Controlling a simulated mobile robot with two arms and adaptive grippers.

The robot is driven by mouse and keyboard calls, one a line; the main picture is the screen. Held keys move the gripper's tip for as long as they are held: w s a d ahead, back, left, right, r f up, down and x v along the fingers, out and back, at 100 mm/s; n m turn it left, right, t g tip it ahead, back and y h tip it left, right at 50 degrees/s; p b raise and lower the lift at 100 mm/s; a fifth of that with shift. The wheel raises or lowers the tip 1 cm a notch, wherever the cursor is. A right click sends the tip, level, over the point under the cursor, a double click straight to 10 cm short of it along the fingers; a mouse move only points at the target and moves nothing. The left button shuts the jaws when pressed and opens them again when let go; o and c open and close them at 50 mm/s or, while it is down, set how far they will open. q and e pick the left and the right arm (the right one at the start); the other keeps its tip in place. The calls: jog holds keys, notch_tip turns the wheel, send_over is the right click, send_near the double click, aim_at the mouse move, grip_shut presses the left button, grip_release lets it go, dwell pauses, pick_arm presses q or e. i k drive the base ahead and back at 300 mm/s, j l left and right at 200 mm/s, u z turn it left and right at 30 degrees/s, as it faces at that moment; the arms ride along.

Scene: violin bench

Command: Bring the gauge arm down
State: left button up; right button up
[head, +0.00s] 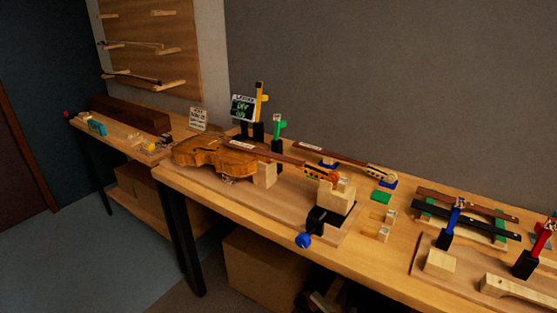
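A violin (215,157) lies on its side of the bench, with its neck (290,163) reaching right to the scroll near a wooden block (336,197). Behind it stands a small display (243,107) with green characters. Beside the display a yellow upright piece (260,95) rises from a black base. A green upright piece (278,127) on a black post stands just right of it. I cannot tell which of these is the gauge arm. Neither of my grippers is in view.
A black block with a blue ball knob (303,241) sits at the bench's front edge. At the right are a blue-topped post (452,220), a red-topped post (532,250) and dark strips on a rack (455,219). A lower side bench (115,141) stands left.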

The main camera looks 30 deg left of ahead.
aim_at(260, 97)
jog(key=u, duration=1.3)
jog(key=i+l+u, duration=0.2)
jog(key=i, duration=0.3)
jog(key=i+l+u, duration=0.2)
jog(key=i, duration=0.3)
